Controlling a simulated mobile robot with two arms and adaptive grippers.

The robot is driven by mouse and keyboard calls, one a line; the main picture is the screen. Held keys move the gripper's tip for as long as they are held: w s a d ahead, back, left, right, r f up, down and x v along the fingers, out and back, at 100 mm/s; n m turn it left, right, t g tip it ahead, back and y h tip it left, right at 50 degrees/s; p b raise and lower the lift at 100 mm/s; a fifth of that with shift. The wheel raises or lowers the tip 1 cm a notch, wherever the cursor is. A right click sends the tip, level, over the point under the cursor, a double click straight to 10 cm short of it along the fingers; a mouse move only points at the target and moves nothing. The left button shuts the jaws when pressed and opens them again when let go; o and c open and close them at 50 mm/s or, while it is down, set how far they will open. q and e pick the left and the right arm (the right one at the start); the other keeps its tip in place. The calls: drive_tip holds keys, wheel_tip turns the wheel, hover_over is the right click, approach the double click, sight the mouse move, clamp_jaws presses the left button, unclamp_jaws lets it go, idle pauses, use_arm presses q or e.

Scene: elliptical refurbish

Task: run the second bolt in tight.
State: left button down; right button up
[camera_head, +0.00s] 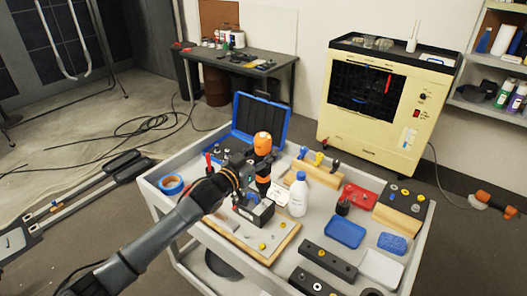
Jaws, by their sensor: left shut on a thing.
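My left gripper (247,170) is shut on an orange and black power driver (263,143) above the cart. The dark gripper hides part of the driver. Below is a pale plate on a wooden board (279,246) with small fasteners on it. A yellow bolt head (262,246) shows near its front, and another small fastener (235,230) lies to its left. I cannot tell which is the second bolt or how deep either sits. The driver's tip cannot be made out. My right gripper is not in view.
The grey cart (152,196) also carries an open blue case (261,118), a white bottle (298,194), a blue tray (345,232), a red tray (360,196) and dark bars with fasteners (327,260). Blue tape (171,184) lies at the left. A cream machine (385,135) stands behind.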

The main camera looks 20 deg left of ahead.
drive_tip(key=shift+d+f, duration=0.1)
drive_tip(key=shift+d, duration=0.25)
